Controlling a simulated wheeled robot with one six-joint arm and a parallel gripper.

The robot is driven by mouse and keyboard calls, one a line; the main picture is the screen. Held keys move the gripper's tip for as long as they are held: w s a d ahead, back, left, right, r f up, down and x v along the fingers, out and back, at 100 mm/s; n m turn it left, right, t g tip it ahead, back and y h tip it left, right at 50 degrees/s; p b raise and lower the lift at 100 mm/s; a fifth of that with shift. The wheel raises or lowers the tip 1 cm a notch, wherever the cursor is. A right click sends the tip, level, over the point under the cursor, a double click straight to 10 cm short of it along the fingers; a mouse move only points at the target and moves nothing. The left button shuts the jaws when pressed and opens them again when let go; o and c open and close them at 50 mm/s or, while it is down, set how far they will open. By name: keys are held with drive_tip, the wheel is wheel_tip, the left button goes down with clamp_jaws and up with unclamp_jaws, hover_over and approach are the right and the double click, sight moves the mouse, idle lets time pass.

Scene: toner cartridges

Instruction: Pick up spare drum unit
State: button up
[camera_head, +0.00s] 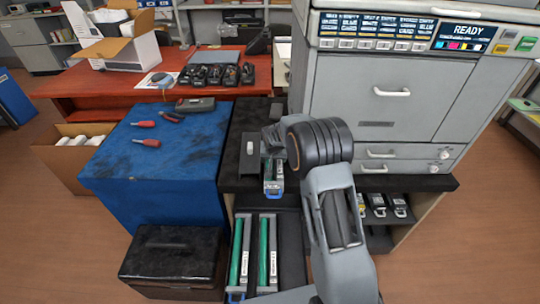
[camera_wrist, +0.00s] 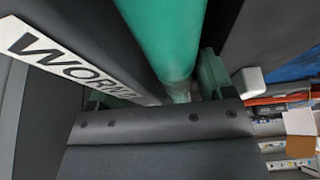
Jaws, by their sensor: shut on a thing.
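A drum unit (camera_head: 273,178) with a green roller and a blue end tab shows below my gripper (camera_head: 271,145) in the head view, over the black surface beside the printer. My arm hides much of it. In the wrist view a drum unit fills the picture close up, with its green roller (camera_wrist: 165,35) and a white label (camera_wrist: 65,58) starting "WORN"; the rest of the label is cut off. My gripper is shut on this drum unit. I cannot tell whether it rests on the surface or hangs above it. Two more drum units (camera_head: 237,262) (camera_head: 272,252) lie side by side lower down.
The big grey printer (camera_head: 380,95) stands close on the right, its display reading READY. A blue-covered table (camera_head: 160,185) with red-handled tools is on the left, and a black case (camera_head: 175,255) is in front of it. Cartridges (camera_head: 378,205) sit on a shelf under the printer.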

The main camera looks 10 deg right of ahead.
sight(274, 161)
drive_tip(key=shift+s+f, duration=0.3)
drive_tip(key=shift+f, duration=0.35)
drive_tip(key=o, duration=1.3)
drive_tip(key=shift+s, duration=0.1)
drive_tip(key=shift+a+r+p, duration=0.15)
drive_tip(key=shift+r+p, duration=0.2)
drive_tip(key=shift+r, duration=0.1)
drive_tip(key=p+v, duration=0.1)
drive_tip(key=v, duration=0.2)
drive_tip(key=p+v, duration=0.1)
drive_tip(key=v, duration=0.2)
drive_tip(key=shift+s+r+p, duration=0.2)
drive_tip(key=shift+s+p, duration=0.1)
drive_tip(key=shift+s, duration=0.25)
drive_tip(key=shift+w+r+p, duration=0.1)
drive_tip(key=shift+w+p, duration=0.2)
drive_tip(key=shift+w+d+r, duration=0.15)
drive_tip(key=shift+d+r, duration=0.05)
drive_tip(key=shift+r, duration=0.05)
drive_tip(key=shift+p+v, duration=0.55)
drive_tip(key=shift+v, duration=0.25)
